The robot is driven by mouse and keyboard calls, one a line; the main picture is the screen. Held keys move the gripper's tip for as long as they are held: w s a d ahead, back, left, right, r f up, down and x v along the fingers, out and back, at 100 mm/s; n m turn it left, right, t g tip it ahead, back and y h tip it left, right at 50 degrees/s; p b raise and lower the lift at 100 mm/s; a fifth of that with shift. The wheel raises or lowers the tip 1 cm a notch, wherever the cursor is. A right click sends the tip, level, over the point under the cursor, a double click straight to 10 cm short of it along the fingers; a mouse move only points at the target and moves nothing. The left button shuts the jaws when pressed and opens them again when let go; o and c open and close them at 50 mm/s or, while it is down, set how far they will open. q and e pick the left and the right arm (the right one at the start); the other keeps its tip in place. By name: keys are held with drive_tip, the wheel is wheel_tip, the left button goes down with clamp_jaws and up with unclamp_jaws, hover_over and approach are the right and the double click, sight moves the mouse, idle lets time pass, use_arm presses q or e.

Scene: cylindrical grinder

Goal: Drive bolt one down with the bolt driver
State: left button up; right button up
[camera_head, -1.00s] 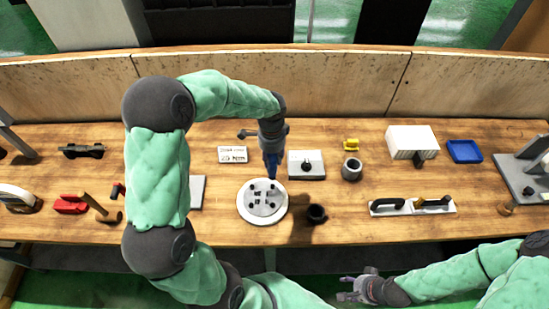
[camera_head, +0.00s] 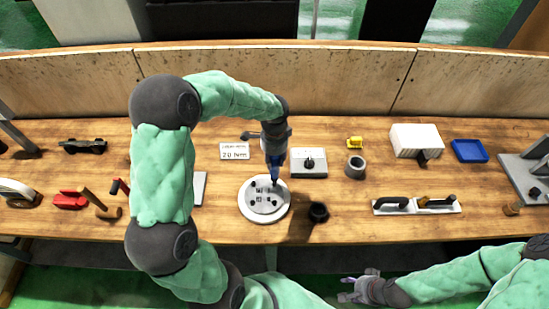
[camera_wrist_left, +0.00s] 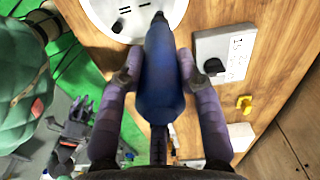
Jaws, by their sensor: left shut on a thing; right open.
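My left gripper (camera_head: 275,157) is shut on the blue bolt driver (camera_head: 275,171), which points down over the round white plate (camera_head: 243,211). In the left wrist view the blue driver (camera_wrist_left: 163,80) sits between both fingers, its dark tip reaching the plate (camera_wrist_left: 93,10). The grey disc (camera_head: 263,205) on the plate carries several dark bolts. The driver's tip is at the upper right bolt; I cannot tell whether it is seated on it or which bolt is number one. My right gripper (camera_head: 352,289) is open and empty, off the bench's front edge.
A grey block with a knob (camera_head: 309,163) stands just right of the driver. A hammer (camera_head: 101,206) lies left.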

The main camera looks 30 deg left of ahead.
sight(274, 169)
use_arm(q)
drive_tip(key=shift+f+b, duration=1.25)
drive_tip(key=shift+f, duration=0.8)
drive_tip(key=shift+f+b, duration=0.35)
drive_tip(key=shift+f, duration=0.15)
drive_tip(key=shift+s+f, duration=0.1)
drive_tip(key=shift+f, duration=0.15)
idle(1.5)
drive_tip(key=shift+r, duration=0.15)
drive_tip(key=shift+r+p, duration=0.55)
drive_tip(key=shift+r, duration=0.05)
drive_tip(key=shift+r+p, duration=1.75)
drive_tip(key=shift+r, duration=0.7)
